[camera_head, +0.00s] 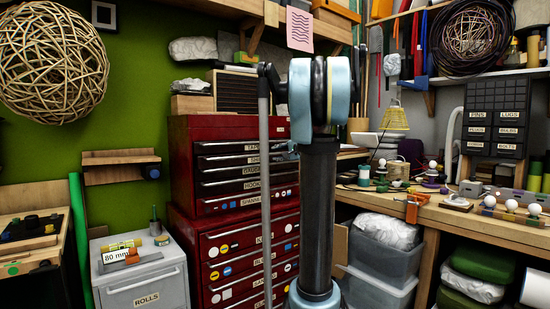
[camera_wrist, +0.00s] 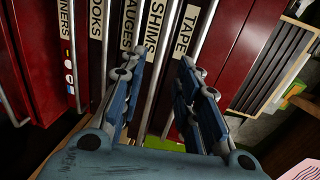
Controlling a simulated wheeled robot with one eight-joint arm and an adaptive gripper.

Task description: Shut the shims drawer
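The shims drawer (camera_head: 225,161) is one of the narrow black drawers in the upper red tool chest, just under the tape drawer (camera_head: 222,148). In the head view my arm hides its right end, and I cannot tell how far it stands out. In the wrist view the picture is turned, and the SHIMS label (camera_wrist: 155,25) shows beyond and between my fingertips. The TAPE label (camera_wrist: 184,30) is to its right. My gripper (camera_wrist: 155,72) is open and empty, with its blue fingers pointing at the drawer fronts. I cannot tell if the fingertips touch anything. My gripper is not visible in the head view.
The lower red chest (camera_head: 245,255) has several larger drawers. A grey ROLLS cabinet (camera_head: 145,285) stands at its left. A workbench (camera_head: 465,215) with small items and clear bins (camera_head: 380,262) beneath it is at the right.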

